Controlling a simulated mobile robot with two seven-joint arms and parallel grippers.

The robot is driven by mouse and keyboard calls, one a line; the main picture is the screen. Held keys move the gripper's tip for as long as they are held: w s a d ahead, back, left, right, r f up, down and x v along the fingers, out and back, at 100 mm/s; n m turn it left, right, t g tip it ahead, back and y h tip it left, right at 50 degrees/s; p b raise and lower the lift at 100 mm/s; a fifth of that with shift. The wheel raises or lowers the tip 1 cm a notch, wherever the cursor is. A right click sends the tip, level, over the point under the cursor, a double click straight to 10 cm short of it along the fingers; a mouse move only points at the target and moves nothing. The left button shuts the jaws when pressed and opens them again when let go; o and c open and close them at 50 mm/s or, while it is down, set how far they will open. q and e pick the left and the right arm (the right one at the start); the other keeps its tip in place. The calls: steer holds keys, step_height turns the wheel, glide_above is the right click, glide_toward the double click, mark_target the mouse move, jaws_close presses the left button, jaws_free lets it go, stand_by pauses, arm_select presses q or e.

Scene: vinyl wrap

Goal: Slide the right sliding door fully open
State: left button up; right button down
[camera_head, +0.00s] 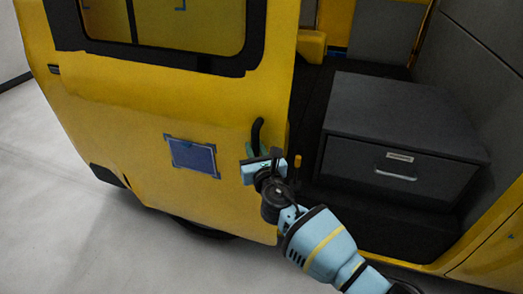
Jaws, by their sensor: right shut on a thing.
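The yellow sliding door (110,92) of the vehicle, with a dark-framed window, fills the left of the head view. It stands partly open, with the opening to its right. A black handle (257,131) stands up near the door's right edge. My right gripper (257,156) is at the handle's lower part and shut on it; the gripper body hides the lower end of the handle. My left gripper is not in view.
A dark cabinet (359,137) with a drawer and pale handle sits inside the opening. A blue panel (192,157) is on the door's face. Grey floor (95,235) lies free at the lower left. The yellow sill (492,248) edges the lower right.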

steer(key=shift+a+f, duration=0.1)
steer(key=shift+a, duration=0.4)
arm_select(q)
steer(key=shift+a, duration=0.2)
arm_select(e)
steer(key=shift+a, duration=0.1)
steer(key=c, duration=1.6)
jaws_free()
steer(key=shift+a, duration=0.1)
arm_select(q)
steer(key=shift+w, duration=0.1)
arm_select(e)
steer(key=shift+s, duration=0.1)
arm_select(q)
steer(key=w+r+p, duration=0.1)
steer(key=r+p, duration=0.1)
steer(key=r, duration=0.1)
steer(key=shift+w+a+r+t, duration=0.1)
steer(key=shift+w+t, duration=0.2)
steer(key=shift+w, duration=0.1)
arm_select(e)
steer(key=v, duration=0.7)
steer(key=shift+s+d, duration=0.2)
steer(key=shift+s, duration=0.05)
